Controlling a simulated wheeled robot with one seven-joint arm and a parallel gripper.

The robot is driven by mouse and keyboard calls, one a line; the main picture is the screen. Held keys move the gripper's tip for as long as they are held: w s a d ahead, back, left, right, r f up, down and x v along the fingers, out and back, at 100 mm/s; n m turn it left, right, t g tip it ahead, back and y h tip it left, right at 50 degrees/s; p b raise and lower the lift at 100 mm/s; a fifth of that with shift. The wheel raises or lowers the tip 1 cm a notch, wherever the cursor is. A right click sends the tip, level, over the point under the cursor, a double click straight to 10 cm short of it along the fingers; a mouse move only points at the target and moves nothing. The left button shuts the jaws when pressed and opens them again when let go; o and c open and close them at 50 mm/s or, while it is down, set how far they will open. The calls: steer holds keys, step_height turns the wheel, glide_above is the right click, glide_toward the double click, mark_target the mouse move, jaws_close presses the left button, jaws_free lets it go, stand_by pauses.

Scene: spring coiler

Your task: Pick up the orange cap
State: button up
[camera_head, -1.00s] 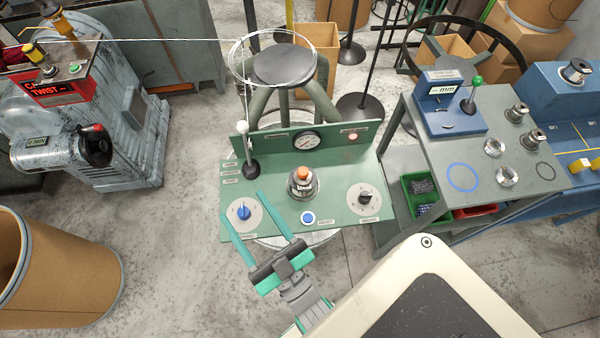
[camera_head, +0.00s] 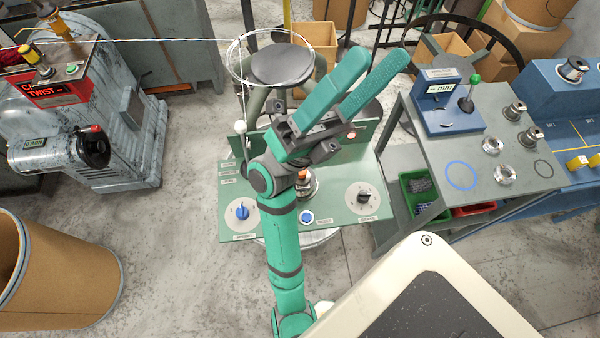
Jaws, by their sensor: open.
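The orange cap (camera_head: 303,175) sits on top of a round metal fixture (camera_head: 309,188) in the middle of the green control panel (camera_head: 332,205). My arm partly hides the cap and the fixture. My gripper (camera_head: 379,58) is open and empty, with its two teal fingers apart. It is raised above the panel, fingers pointing up and to the right in the picture, away from the cap. The gripper body covers the panel's gauge area.
The panel carries a blue knob (camera_head: 242,211), a black knob (camera_head: 364,196), a blue button (camera_head: 306,217) and a white-knobbed lever (camera_head: 240,128). A round stool-like disc (camera_head: 282,64) stands behind. A grey bench (camera_head: 470,150) with metal rings is at right.

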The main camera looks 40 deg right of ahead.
steer(key=s+d+m+g+y, duration=0.2)
steer(key=s+d+m+y, duration=0.35)
steer(key=s+y, duration=0.2)
steer(key=s+d+f+m+t+y, duration=0.3)
steer(key=s+d+f+t+y, duration=0.1)
steer(key=f+y, duration=0.35)
steer(key=n+t+y, duration=0.2)
steer(key=t+y, duration=0.8)
steer(key=t, duration=0.5)
glide_above(304, 178)
step_height(304, 178, down, 19)
steer(key=shift+w+a+f, duration=0.1)
steer(key=shift+w+f, duration=0.15)
steer(key=shift+w, duration=0.3)
steer(key=f, duration=1)
steer(key=shift+s+f, duration=0.1)
steer(key=shift+s, duration=0.1)
